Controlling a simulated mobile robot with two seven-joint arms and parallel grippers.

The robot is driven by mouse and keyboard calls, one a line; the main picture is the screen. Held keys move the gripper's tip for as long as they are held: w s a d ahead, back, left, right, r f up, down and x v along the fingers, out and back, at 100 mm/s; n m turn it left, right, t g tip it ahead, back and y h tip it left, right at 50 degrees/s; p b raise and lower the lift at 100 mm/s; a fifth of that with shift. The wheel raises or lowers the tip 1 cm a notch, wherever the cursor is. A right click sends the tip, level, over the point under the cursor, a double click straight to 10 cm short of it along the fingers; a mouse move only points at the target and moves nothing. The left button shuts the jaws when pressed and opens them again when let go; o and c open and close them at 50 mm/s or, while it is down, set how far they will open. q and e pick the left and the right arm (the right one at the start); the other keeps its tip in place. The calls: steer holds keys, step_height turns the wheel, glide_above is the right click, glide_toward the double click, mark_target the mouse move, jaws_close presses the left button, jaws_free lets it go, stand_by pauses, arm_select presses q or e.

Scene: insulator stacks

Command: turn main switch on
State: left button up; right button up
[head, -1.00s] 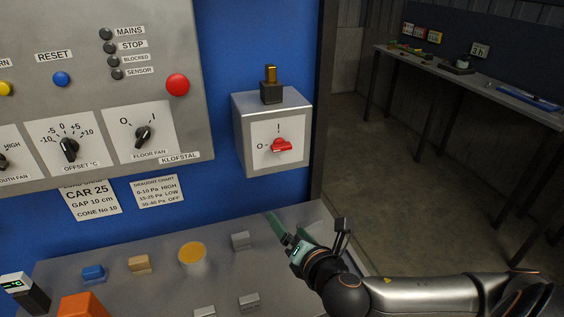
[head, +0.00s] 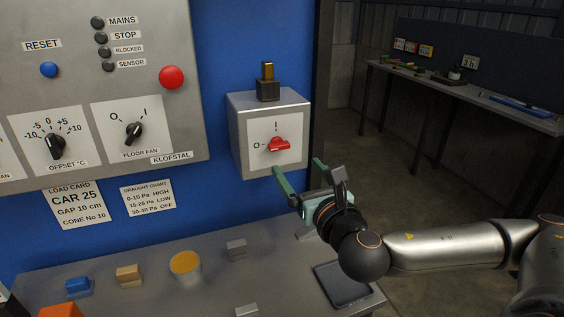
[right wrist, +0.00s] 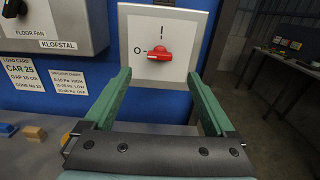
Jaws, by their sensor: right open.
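The main switch is a red rotary handle (head: 279,144) on the white plate of a grey box (head: 243,158) fixed to the blue wall. Its handle lies sideways, with the "O" mark at its left and the "I" mark above. In the right wrist view the red handle (right wrist: 159,54) shows ahead, between the fingers and beyond their tips. My right gripper (head: 299,168) is open and empty, just below the box and apart from the handle. Its green fingers also show spread in the right wrist view (right wrist: 163,76). My left gripper is not in view.
A grey control panel (head: 180,128) with knobs and a red button (head: 172,77) is left of the box. Below, a grey bench (head: 215,290) holds small blocks, a round yellow-topped tin (head: 185,265) and a dark tablet-like slab (head: 343,285). A far workbench (head: 480,92) stands at right.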

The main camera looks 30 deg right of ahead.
mark_target(281, 147)
steer(key=p+x, duration=0.2)
steer(key=x, duration=0.6)
steer(key=shift+w+r, duration=0.1)
steer(key=shift+w, duration=0.25)
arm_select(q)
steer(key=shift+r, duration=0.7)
arm_select(e)
steer(key=shift+x, duration=0.75)
steer(key=c, duration=1.4)
